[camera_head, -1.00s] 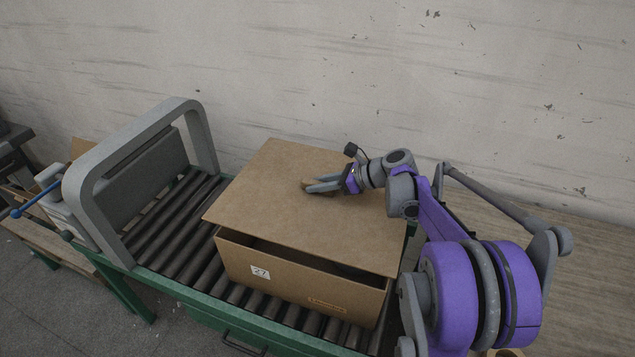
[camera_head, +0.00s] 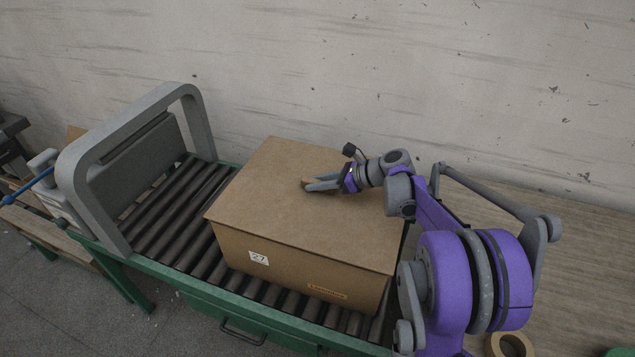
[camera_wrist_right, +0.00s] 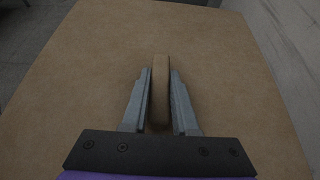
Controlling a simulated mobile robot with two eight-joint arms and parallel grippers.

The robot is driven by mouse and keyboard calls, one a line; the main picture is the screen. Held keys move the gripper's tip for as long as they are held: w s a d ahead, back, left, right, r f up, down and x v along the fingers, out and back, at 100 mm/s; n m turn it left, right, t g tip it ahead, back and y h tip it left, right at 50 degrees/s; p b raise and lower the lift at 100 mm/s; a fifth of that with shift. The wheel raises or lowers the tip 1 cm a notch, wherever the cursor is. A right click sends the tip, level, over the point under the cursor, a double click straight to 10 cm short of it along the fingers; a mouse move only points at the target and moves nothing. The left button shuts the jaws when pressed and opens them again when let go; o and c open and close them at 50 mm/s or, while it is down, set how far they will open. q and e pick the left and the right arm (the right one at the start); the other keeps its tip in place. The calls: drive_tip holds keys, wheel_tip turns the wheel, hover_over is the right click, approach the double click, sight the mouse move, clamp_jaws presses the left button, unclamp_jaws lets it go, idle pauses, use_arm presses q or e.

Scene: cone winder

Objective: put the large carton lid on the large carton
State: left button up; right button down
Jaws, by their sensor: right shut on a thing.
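The large carton (camera_head: 290,268) is a brown box with a "27" label, standing on the roller conveyor. The large carton lid (camera_head: 285,185) is a flat brown panel lying over the carton's top, its front edge meeting the carton's front wall with no dark gap showing. My right gripper (camera_head: 308,185) is above the lid's middle, shut on the lid's handle. In the right wrist view the handle (camera_wrist_right: 160,92) is a narrow upright brown strip between the two fingers (camera_wrist_right: 160,100). The lid's far side and the right side by my arm are partly hidden. My left gripper is not in view.
The conveyor's dark rollers (camera_head: 165,215) run in a green frame (camera_head: 205,298). A grey arch (camera_head: 75,175) spans the rollers at the left. A wooden surface (camera_head: 580,270) lies at the right, with a tape roll (camera_head: 508,343) near the bottom. A wall is behind.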

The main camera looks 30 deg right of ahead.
drive_tip(key=shift+f+b, duration=0.6)
drive_tip(key=shift+f, duration=0.35)
drive_tip(key=c, duration=0.6)
unclamp_jaws()
drive_tip(key=v, duration=1.1)
